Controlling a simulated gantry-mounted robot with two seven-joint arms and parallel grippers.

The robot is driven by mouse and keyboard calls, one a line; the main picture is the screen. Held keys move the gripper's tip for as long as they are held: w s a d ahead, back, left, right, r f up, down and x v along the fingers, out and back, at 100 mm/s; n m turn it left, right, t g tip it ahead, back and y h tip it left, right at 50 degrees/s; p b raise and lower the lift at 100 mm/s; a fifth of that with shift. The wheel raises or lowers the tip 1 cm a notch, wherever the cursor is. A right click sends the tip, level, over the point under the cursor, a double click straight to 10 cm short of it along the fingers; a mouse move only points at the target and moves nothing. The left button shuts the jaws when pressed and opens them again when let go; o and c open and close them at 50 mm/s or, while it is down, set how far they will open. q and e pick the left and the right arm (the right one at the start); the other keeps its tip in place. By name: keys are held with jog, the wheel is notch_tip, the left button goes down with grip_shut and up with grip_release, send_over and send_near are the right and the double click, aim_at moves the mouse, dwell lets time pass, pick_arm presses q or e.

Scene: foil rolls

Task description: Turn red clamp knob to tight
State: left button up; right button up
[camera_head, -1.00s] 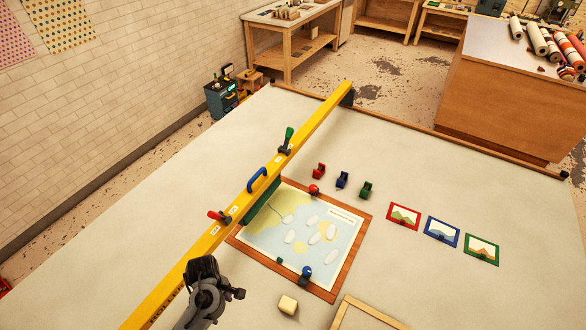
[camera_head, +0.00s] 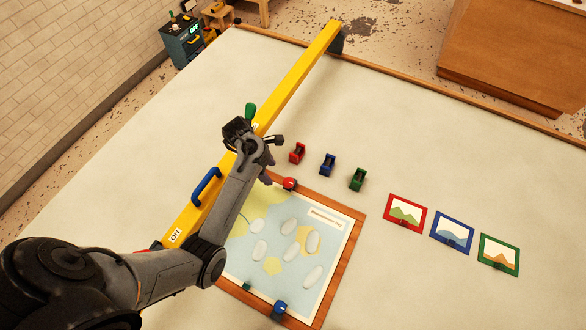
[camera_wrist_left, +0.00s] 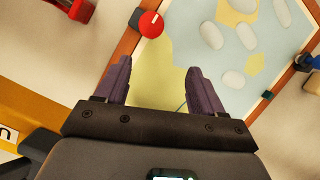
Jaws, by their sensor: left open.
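The red clamp knob (camera_head: 290,184) is a round red knob on the far edge of the wooden-framed map board (camera_head: 343,243). It also shows at the top of the left wrist view (camera_wrist_left: 151,24), with a dark block beside it. My left gripper (camera_head: 266,166) is above the board's far left corner, to the left of the knob in the head view. In the left wrist view its two purple fingers (camera_wrist_left: 158,68) are spread with nothing between them. The knob lies beyond the fingertips, apart from them. My right gripper is not in view.
A long yellow beam (camera_head: 297,75) with a blue handle (camera_head: 206,186) and a green lever (camera_head: 250,112) runs beside the board, partly behind my arm. A blue knob (camera_head: 280,308) is on the board's near edge. Red, blue and green holders (camera_head: 328,164) stand beyond the board.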

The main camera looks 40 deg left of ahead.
aim_at(289, 182)
pick_arm(q)
jog(key=shift+t, duration=0.4)
jog(key=b+x, duration=0.1)
jog(key=x, duration=0.2)
jog(key=w+b+x, duration=0.1)
jog(key=b+x, duration=0.1)
jog(key=x, duration=0.2)
jog(key=w+b+x, duration=0.1)
jog(key=b+x, duration=0.1)
jog(key=x, duration=0.1)
jog(key=shift+w+d+r, duration=0.15)
jog(key=shift+d+r, duration=0.05)
jog(key=shift+d, duration=0.25)
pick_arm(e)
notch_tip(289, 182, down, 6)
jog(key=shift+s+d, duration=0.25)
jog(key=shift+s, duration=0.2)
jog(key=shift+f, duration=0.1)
pick_arm(q)
jog(key=c, duration=1)
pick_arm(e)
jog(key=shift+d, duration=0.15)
pick_arm(q)
jog(key=shift+r, duration=0.1)
